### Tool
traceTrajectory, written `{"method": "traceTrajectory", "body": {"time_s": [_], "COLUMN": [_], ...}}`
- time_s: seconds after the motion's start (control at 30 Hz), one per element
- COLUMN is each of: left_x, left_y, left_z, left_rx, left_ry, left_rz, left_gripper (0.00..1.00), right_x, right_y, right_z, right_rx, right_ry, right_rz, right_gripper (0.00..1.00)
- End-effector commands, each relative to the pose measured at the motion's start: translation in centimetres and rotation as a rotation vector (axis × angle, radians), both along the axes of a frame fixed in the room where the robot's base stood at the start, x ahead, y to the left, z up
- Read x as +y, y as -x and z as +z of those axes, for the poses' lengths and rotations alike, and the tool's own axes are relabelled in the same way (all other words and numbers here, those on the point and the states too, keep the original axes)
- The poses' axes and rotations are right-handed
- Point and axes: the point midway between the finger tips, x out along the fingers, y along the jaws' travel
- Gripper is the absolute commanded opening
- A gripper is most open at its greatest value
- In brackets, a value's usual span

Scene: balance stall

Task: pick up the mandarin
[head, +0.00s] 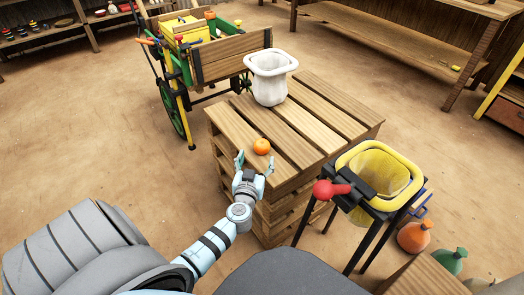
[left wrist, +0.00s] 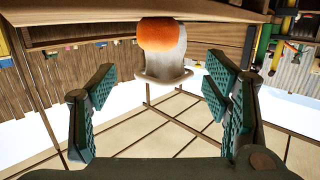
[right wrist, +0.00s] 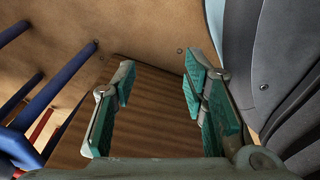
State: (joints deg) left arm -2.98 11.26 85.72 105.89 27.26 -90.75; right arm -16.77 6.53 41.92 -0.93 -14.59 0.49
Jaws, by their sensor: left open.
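The mandarin (head: 261,146) is a small orange fruit on the slatted wooden crate table, close to its near left edge. In the left wrist view the mandarin (left wrist: 157,33) shows at the top, beyond the fingertips, with the white container behind it. My left gripper (head: 255,161) is open at the table's near edge, just short of the mandarin. Its fingers stand apart and empty in the left wrist view (left wrist: 160,80). My right gripper (right wrist: 160,75) shows only in the right wrist view, open and empty.
A white bag-like container (head: 270,88) stands farther back on the slatted table (head: 335,108). A yellow-rimmed basket (head: 353,155) on a dark stand, with a red knob, is close on the right. A green cart (head: 215,62) stands behind left. Coloured bottles (head: 413,237) are at lower right.

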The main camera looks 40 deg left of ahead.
Motion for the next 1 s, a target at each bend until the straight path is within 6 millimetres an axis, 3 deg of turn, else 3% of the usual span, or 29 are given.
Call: {"method": "traceTrajectory", "body": {"time_s": [0.1,0.27,0.43,0.5,0.8,1.0], "left_x": [1.1,1.8,2.7,3.2,3.7,3.6], "left_y": [-2.2,-3.5,-5.7,-6.7,-7.4,-7.4], "left_z": [-0.9,-1.3,-2.7,-2.7,-2.3,-2.3], "left_rx": [-0.001,0.0,-0.001,0.0,0.002,0.002], "left_ry": [0.0,0.001,0.001,0.001,0.001,0.001], "left_rz": [0.0,-0.001,-0.001,-0.001,-0.002,-0.002], "left_gripper": [0.7,0.7,0.7,0.7,0.7,0.38], "right_x": [0.9,1.6,3.2,3.5,3.8,3.8], "right_y": [-1.6,-3.3,-6.9,-8.0,-8.7,-8.7], "right_z": [-1.2,-1.5,-2.4,-1.8,-0.9,-0.9], "right_rx": [-0.03,-0.062,-0.132,-0.136,-0.135,-0.135], "right_ry": [-0.017,-0.034,-0.072,-0.077,-0.082,-0.082], "right_rz": [-0.017,-0.034,-0.067,-0.065,-0.064,-0.064], "right_gripper": [0.4,0.4,0.4,0.4,0.4,0.4]}}
